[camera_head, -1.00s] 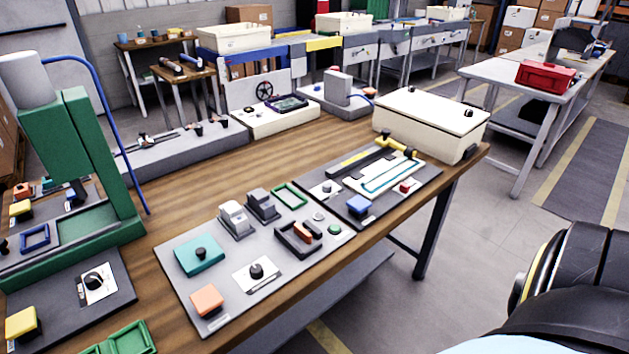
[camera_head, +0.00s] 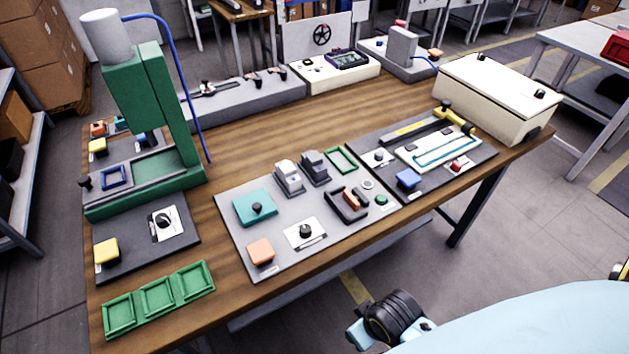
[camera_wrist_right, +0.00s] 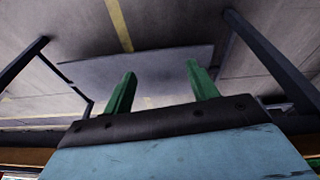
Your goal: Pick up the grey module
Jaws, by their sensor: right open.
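Two small blocky modules stand side by side on a grey panel (camera_head: 285,245) on the wooden bench: a light grey module (camera_head: 289,178) and a dark grey module (camera_head: 314,168) just right of it. Both are upright and apart from any gripper. My right gripper (camera_wrist_right: 161,70) shows in the right wrist view with its two green fingers spread and nothing between them. It faces the floor and the bench's lower shelf, well away from the modules. In the head view, only part of my right arm shows at the bottom right. My left gripper is not in view.
Around the modules are a teal block (camera_head: 255,207), a green frame (camera_head: 341,160) and a dark holder with an orange piece (camera_head: 351,198). A tall green press (camera_head: 148,110) stands left, a cream box (camera_head: 497,95) right. A green three-part tray (camera_head: 158,298) lies at the front left.

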